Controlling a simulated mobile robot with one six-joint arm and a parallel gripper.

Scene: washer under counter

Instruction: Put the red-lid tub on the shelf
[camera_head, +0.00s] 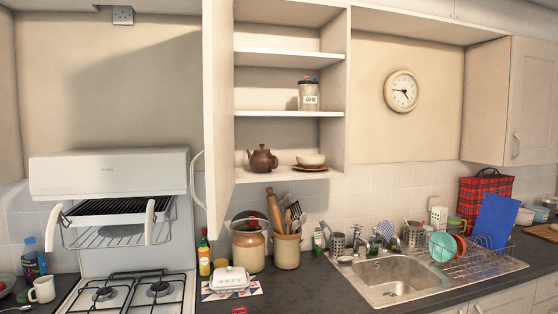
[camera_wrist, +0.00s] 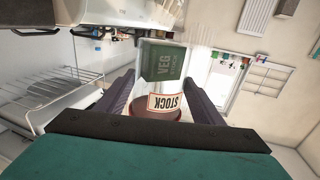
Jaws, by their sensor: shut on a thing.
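The tub (camera_wrist: 160,84) is in the wrist view, a clear container with a dark green "VEG" label, a white and red "STOCK" label and a dark red end nearest my wrist. My gripper (camera_wrist: 157,90) is shut on it, one finger on each side. My gripper is not visible in the head view. The open wall cupboard in the head view has a lower shelf (camera_head: 275,178), a middle shelf (camera_head: 270,114) and an upper shelf (camera_head: 275,60). The upper shelf looks empty.
A teapot (camera_head: 262,159) and a bowl (camera_head: 311,160) stand on the lower shelf. A lidded jar (camera_head: 308,96) stands at the middle shelf's right. The cupboard door (camera_head: 218,110) stands open on the left. Pots and a butter dish (camera_head: 230,280) stand on the counter below.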

